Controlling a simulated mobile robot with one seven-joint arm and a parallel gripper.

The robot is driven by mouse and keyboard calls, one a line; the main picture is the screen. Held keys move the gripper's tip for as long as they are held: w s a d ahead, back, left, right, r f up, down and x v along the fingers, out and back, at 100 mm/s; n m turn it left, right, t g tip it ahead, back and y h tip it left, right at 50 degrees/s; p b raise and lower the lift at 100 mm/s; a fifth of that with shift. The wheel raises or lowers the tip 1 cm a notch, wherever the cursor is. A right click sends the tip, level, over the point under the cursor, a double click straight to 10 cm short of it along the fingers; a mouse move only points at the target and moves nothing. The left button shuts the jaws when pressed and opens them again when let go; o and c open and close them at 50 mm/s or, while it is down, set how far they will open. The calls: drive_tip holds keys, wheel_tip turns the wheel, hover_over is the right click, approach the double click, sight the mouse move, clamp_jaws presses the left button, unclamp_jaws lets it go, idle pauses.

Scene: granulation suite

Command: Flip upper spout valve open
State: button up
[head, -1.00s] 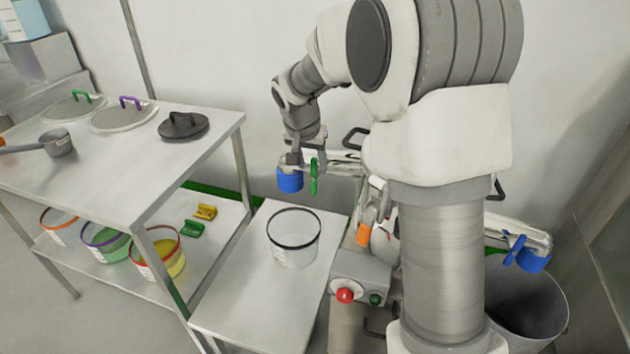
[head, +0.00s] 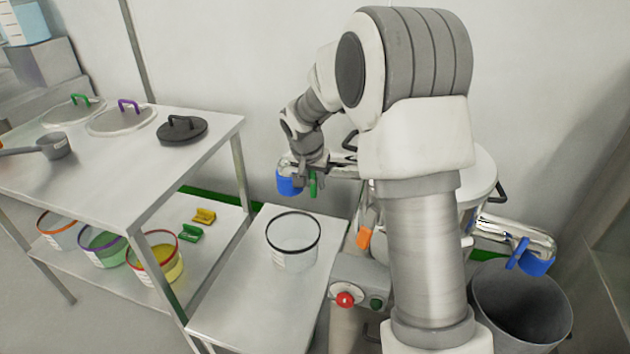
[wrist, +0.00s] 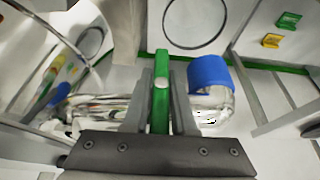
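The upper spout is a shiny metal pipe (head: 342,168) with a blue cap (head: 289,182) at its left end; the cap also shows in the wrist view (wrist: 209,72). Its green valve handle (head: 313,185) hangs down beside the cap and is partly hidden by my gripper (head: 309,174). In the wrist view the green handle (wrist: 161,85) stands between the two fingers of my gripper (wrist: 162,92), which lie close against both its sides. The fingers appear shut on it. The handle lies across the pipe in that view.
A clear black-rimmed bucket (head: 292,243) stands on the low table below the spout. A control box with a red button (head: 345,299) is beside it. A lower spout with a blue cap (head: 537,262) is over a grey bin (head: 521,310). A shelf table (head: 95,180) stands left.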

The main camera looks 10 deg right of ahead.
clamp_jaws()
drive_tip(key=shift+h, duration=0.3)
drive_tip(key=shift+n+g+h, duration=0.3)
drive_tip(key=shift+g+h, duration=0.5)
drive_tip(key=shift+h, duration=0.3)
drive_tip(key=g+h+p, duration=0.1)
drive_tip(key=n+h, duration=0.1)
drive_tip(key=h, duration=0.1)
drive_tip(key=g+h+p, duration=0.1)
drive_tip(key=h, duration=0.1)
drive_tip(key=shift+s+d+r+g+p, duration=0.2)
drive_tip(key=shift+d+g+p, duration=0.1)
drive_tip(key=shift+p, duration=0.05)
drive_tip(key=n+h, duration=0.1)
drive_tip(key=h, duration=0.1)
drive_tip(key=g+h, duration=0.1)
drive_tip(key=h, duration=0.2)
drive_tip(key=shift+d+r+n+g, duration=0.1)
drive_tip(key=shift+d+n+g, duration=0.05)
drive_tip(key=shift+n+g, duration=0.2)
drive_tip(key=shift+s+r+n+g+h+b, duration=0.1)
drive_tip(key=shift+r+n+g+h+b, duration=0.15)
drive_tip(key=shift+n+h+b, duration=0.75)
drive_tip(key=shift+m+h, duration=0.35)
drive_tip(key=shift+h, duration=0.15)
